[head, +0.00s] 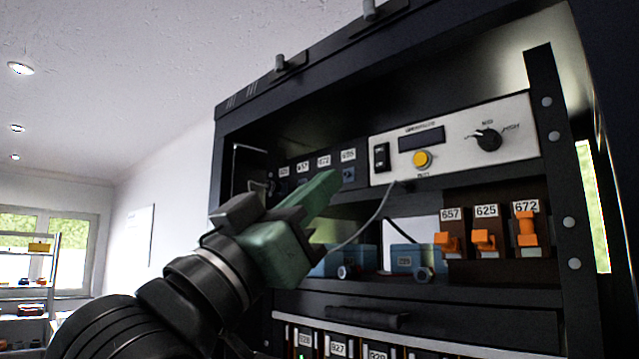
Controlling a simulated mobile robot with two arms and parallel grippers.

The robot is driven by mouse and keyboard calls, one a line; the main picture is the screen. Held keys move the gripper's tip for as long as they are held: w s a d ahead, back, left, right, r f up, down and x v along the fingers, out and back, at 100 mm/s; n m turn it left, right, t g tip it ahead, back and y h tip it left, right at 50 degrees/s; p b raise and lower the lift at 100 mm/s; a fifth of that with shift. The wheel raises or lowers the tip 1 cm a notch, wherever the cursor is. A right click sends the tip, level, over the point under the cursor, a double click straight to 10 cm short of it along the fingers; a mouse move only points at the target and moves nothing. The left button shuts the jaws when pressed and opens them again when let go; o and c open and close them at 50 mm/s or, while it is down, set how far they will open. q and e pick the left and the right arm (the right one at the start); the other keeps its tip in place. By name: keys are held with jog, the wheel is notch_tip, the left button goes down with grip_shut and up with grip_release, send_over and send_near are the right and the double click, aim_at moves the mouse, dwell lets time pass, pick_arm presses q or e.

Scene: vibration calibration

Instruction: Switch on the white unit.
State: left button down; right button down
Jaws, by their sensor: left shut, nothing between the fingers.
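The white unit (455,140) is a white-fronted panel in the upper bay of a black rack. Its front has a black rocker switch (381,157) at the left end, a dark display (421,138), a yellow button (422,159) and a black knob (487,140). The display looks dark. My left gripper (330,188) is shut and empty, with green fingers pointing up and right. In the picture its tips are left of and below the rocker switch, apart from it. My right gripper is not in view.
The black rack (225,180) frames the bay. Orange switches (484,240) labelled 657, 625 and 672 sit below the white unit. A drawer handle (365,317) is lower down. Shelves (30,285) stand far left.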

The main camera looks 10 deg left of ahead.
aim_at(379, 167)
pick_arm(q)
jog(key=p+x, duration=0.1)
jog(key=x, duration=0.2)
jog(key=f+p+x, duration=0.1)
jog(key=p+x, duration=0.1)
jog(key=x, duration=0.1)
jog(key=w+p+x, duration=0.1)
jog(key=x, duration=0.2)
jog(key=shift+d+f, duration=0.3)
jog(key=shift+d, duration=0.1)
jog(key=shift+w+d+f+p, duration=0.2)
jog(key=shift+w+d+p, duration=0.15)
jog(key=shift+w, duration=0.1)
jog(key=shift+w+d+f, duration=0.1)
jog(key=shift+w+f, duration=0.1)
jog(key=shift+w+d, duration=0.1)
jog(key=shift+w, duration=0.05)
